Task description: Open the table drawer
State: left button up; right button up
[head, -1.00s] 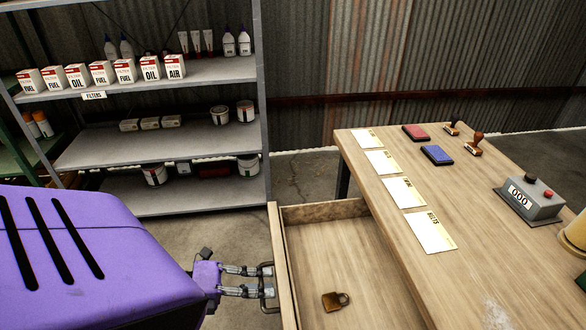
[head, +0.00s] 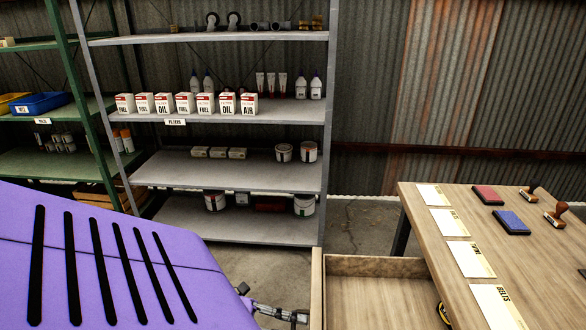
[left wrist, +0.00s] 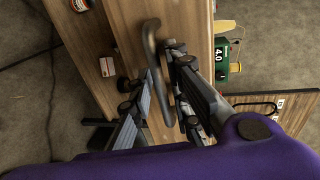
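The table drawer (head: 368,300) stands open, sticking out to the left from under the wooden table (head: 413,208). Its front board (head: 316,295) is at the bottom of the head view. In the left wrist view the grey bar handle (left wrist: 151,38) runs along the drawer's wooden front (left wrist: 190,25). My left gripper (left wrist: 164,72) has a finger on each side of the handle, seemingly closed on it. In the head view my left gripper (head: 278,313) shows only partly at the bottom edge, left of the drawer front. My right gripper is not in view.
Labelled cards (head: 470,260), a red pad (head: 487,195), a blue pad (head: 511,222) and stamps (head: 556,215) lie on the table. Grey shelving (head: 230,173) with boxes and cans stands behind. Bare floor (head: 360,225) lies between shelving and table.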

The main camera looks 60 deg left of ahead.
pick_arm(q)
jog(key=shift+s+a, duration=0.1)
jog(key=shift+s, duration=0.05)
jog(key=v, duration=1.1)
jog(key=shift+s+a, duration=0.2)
jog(key=shift+s, duration=0.1)
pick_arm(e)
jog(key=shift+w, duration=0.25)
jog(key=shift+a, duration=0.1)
